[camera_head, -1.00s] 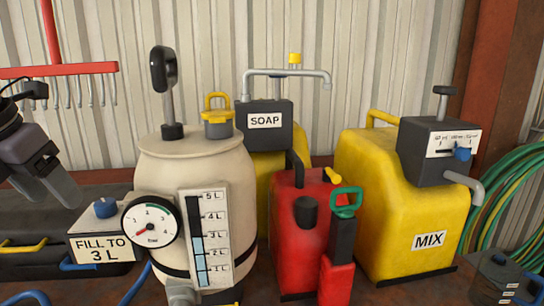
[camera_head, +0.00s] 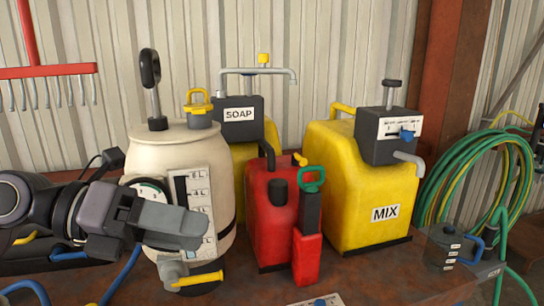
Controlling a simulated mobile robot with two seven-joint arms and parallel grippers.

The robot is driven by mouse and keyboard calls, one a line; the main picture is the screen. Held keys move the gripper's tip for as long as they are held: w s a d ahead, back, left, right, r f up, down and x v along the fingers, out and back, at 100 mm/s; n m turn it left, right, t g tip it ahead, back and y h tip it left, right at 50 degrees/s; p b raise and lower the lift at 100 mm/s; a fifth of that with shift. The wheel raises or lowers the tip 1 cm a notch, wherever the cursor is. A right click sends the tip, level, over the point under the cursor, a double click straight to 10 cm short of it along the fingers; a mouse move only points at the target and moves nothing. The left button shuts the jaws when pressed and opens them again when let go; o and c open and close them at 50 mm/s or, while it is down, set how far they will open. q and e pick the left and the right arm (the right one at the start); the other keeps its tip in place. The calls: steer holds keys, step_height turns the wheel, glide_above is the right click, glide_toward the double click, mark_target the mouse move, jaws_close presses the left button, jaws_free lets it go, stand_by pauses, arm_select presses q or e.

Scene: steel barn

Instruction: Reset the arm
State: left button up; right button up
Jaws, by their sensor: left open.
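My left gripper (camera_head: 185,222) is at the left in the head view, in front of the cream tank (camera_head: 160,158). Its fingers point right and look empty. They cover part of the tank's dial (camera_head: 148,188) and level scale (camera_head: 200,192). One finger hides most of the other, so the gap between them is hard to see. My right gripper is not in view.
The yellow SOAP can (camera_head: 240,150), red can (camera_head: 265,215) and yellow MIX can (camera_head: 335,190) stand right of the tank. A measuring jug (camera_head: 440,250) and hanging green hose (camera_head: 430,190) are farther right. A yellow-handled tap (camera_head: 197,279) sits below my gripper.

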arm_select(q)
step_height(320, 180, up, 4)
steer(key=d+n+t+h, duration=0.2)
steer(key=d+n+h, duration=0.15)
steer(key=h, duration=0.25)
steer(key=w+a+f+n+t+y, duration=0.2)
steer(key=a+f+n+t+y, duration=0.15)
steer(key=n+t+y, duration=0.45)
steer(key=w+a+f+n+t+y, duration=0.25)
steer(key=a+n+t, duration=0.25)
steer(key=n+t, duration=0.7)
steer(key=s+a+f+n+g+y, duration=0.1)
steer(key=a+f+n+g+y, duration=0.2)
steer(key=f+n+g+y, duration=0.35)
steer(key=s+a+f+n+g+y, duration=0.1)
steer(key=a+f+n+g+y, duration=0.25)
steer(key=f+n, duration=0.55)
steer(key=s+d+f+g, duration=0.1)
steer(key=s+f+g, duration=1)
steer(key=s+f, duration=0.8)
steer(key=w+d+f+t+h, duration=0.2)
steer(key=w+f+t, duration=0.3)
steer(key=f, duration=0.3)
steer(key=shift+d+t, duration=0.35)
steer(key=shift+t, duration=0.55)
